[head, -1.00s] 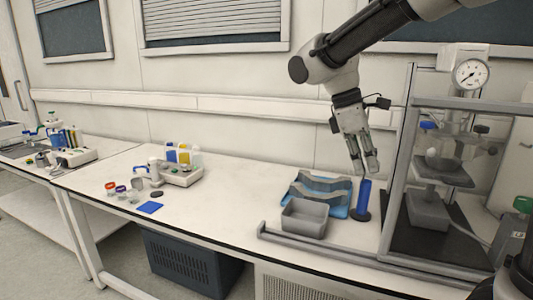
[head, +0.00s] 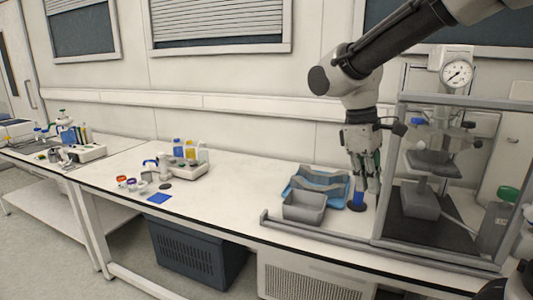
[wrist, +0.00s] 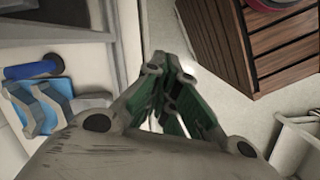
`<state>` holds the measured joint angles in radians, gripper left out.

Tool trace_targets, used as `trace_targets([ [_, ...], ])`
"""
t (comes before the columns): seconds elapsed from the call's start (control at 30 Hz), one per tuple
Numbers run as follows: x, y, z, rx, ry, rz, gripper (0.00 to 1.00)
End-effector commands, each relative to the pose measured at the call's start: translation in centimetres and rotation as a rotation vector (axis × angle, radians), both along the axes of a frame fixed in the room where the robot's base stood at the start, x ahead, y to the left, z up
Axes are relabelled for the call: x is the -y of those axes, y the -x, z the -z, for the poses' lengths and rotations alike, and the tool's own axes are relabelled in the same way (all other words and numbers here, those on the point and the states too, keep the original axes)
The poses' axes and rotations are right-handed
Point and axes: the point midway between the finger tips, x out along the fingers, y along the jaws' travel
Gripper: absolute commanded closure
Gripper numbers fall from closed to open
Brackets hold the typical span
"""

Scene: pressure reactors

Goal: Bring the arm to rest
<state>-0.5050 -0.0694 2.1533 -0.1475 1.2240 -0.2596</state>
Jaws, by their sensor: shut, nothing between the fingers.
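My gripper (head: 364,186) hangs from my arm at the right of the head view, fingers down, in front of the back wall. In the picture it overlaps the top of a blue cylinder on a dark round base (head: 358,199). In the wrist view my gripper (wrist: 170,62) has its green-padded fingers drawn together with nothing between them. There the blue cylinder (wrist: 33,70) lies well off to the left, apart from the fingers.
A pressure reactor behind a clear shield (head: 430,165) stands close right of my gripper. A blue tray with grey cradles (head: 318,180) and a grey bin (head: 304,208) are to its left. The wrist view shows a slatted wooden box (wrist: 262,45). The bench middle is clear.

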Motion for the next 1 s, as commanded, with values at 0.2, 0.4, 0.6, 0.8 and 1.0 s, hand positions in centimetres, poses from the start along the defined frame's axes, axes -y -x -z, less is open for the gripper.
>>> trace_targets([
  [0.2,3.0,2.9,0.2,0.11,-0.1,0.224,1.0],
  [0.4,7.0,6.7,0.1,0.247,-0.212,0.477,1.0],
  [0.6,11.4,11.7,-0.2,0.405,-0.3,0.695,1.0],
  [0.8,13.6,13.3,-1.7,0.507,-0.318,0.784,1.0],
  [1.0,13.8,13.4,-1.7,0.506,-0.314,0.794,1.0],
])
